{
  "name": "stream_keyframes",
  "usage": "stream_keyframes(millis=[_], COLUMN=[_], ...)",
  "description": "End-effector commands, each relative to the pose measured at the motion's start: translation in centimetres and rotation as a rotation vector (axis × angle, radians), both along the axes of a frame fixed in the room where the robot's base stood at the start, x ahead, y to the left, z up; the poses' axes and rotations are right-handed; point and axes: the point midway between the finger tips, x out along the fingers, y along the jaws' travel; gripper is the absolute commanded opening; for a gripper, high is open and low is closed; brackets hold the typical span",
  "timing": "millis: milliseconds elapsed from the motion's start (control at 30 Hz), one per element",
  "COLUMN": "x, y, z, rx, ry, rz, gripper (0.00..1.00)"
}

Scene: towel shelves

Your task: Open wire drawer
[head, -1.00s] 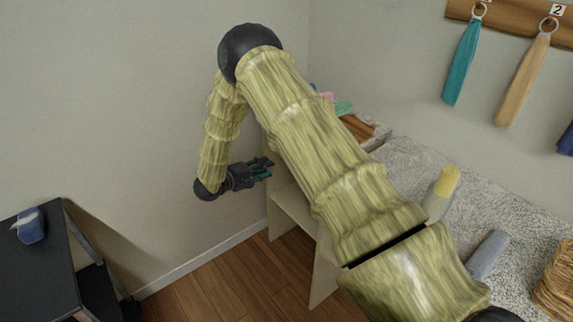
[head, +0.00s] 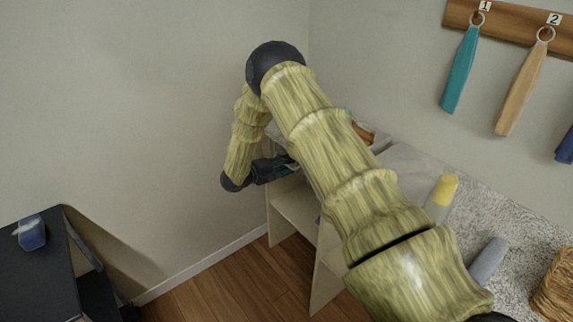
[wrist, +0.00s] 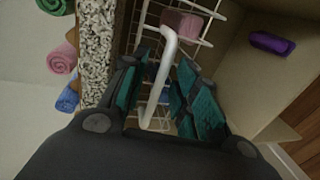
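The white wire drawer (wrist: 205,38) shows in the wrist view, set in the pale shelf unit, with a pink item (wrist: 183,23) inside it. A thick white handle bar (wrist: 166,60) runs along its front. My gripper (wrist: 165,85), with teal finger pads, is open at the handle. The bar runs between the spread fingers, and I cannot tell whether either pad touches it. In the head view my gripper (head: 288,166) is at the left end of the shelf unit (head: 292,212). My arm hides the drawer there.
A purple rolled towel (wrist: 272,42) lies in the shelf compartment beside the drawer. Pink (wrist: 62,57) and blue (wrist: 69,98) rolls lie by the speckled countertop (wrist: 97,40). A yellow-capped bottle (head: 441,197) stands on the counter. A black table (head: 40,265) is at left; wooden floor lies between.

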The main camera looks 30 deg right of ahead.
Motion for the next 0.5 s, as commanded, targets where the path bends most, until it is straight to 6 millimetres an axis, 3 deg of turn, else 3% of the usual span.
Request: stream_keyframes(millis=[400,433,500], x=[0.03,0.03,0.04], y=[-0.76,-0.76,-0.74], z=[-0.20,-0.20,-0.21], rx=[0.000,0.000,0.000], ry=[0.000,0.000,0.000], rz=[0.000,0.000,0.000], gripper=[0.30,0.28,0.15])
